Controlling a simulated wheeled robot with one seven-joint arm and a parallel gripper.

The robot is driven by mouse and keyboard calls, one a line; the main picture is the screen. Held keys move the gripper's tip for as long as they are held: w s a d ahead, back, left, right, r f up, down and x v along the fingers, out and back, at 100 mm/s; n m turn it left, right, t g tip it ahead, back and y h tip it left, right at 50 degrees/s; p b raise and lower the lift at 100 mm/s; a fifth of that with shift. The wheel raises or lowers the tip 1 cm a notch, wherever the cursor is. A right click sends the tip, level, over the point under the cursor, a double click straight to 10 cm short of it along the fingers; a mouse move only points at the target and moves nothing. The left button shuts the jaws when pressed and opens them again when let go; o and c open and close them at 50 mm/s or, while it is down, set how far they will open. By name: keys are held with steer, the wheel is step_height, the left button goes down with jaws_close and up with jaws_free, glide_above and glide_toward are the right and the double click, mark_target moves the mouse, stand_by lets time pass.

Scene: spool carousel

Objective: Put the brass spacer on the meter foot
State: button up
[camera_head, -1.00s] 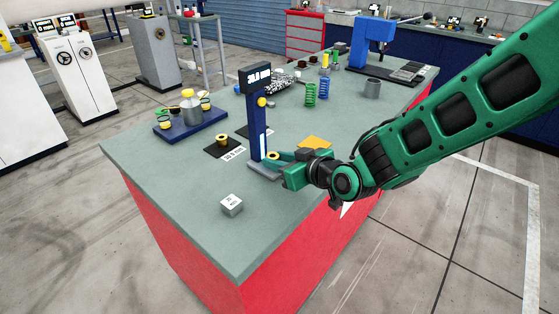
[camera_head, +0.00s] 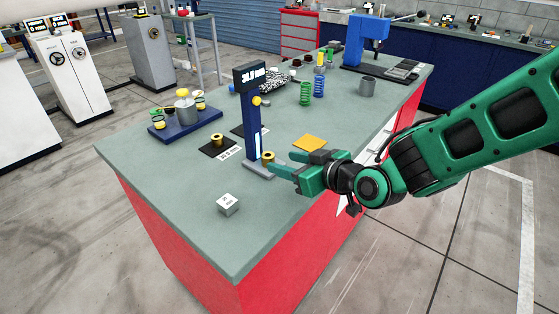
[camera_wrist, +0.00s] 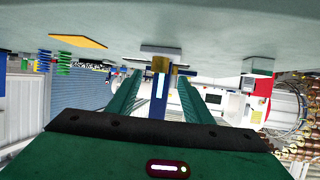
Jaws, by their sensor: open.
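The meter is a dark blue column (camera_head: 253,120) with a display on top, standing on a flat grey foot (camera_head: 259,172). A small brass spacer (camera_head: 268,157) sits on the foot, in front of the column. My gripper (camera_head: 283,165) is open and empty, just right of the spacer and apart from it. In the wrist view, which is upside down, the spacer (camera_wrist: 160,64) and the foot (camera_wrist: 161,50) show ahead, in line with the gap between my fingers (camera_wrist: 158,83). The spacer looks upright.
Another brass ring (camera_head: 217,139) sits on a black labelled mat. A blue tray (camera_head: 186,126) with several parts is at the left. A metal cube (camera_head: 228,204) lies near the front; an orange pad (camera_head: 309,143) lies behind my gripper.

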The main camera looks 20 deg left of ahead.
steer(key=v, duration=0.5)
steer(key=shift+s+d+r, duration=0.15)
steer(key=shift+s+d, duration=0.1)
steer(key=shift+d, duration=0.05)
steer(key=shift+d, duration=0.1)
steer(key=w+d+f+m+h, duration=0.1)
steer(key=d+m+h, duration=0.15)
steer(key=d, duration=0.75)
steer(key=w+d+f+m+g+h, duration=0.1)
steer(key=d+m+h, duration=0.15)
steer(key=d, duration=0.75)
steer(key=w+d+f+m+h, duration=0.1)
steer(key=d+f+h, duration=0.15)
steer(key=d, duration=0.65)
steer(key=s+d+r+m+g+h, duration=0.1)
steer(key=s+d+m+g+h, duration=0.15)
steer(key=s+d, duration=0.45)
steer(key=s+d+m+g+h, duration=0.1)
steer(key=s+d+m, duration=0.35)
steer(key=d, duration=0.45)
steer(key=s+d+r+m+g, duration=0.1)
steer(key=s+d+m, duration=0.1)
steer(key=s, duration=0.4)
steer(key=s+d+r+m+g, duration=0.1)
steer(key=s+d+m+g, duration=0.1)
steer(key=s, duration=0.4)
steer(key=shift+s+d+m, duration=0.2)
steer(key=shift+d+m, duration=0.1)
steer(key=shift+d, duration=0.4)
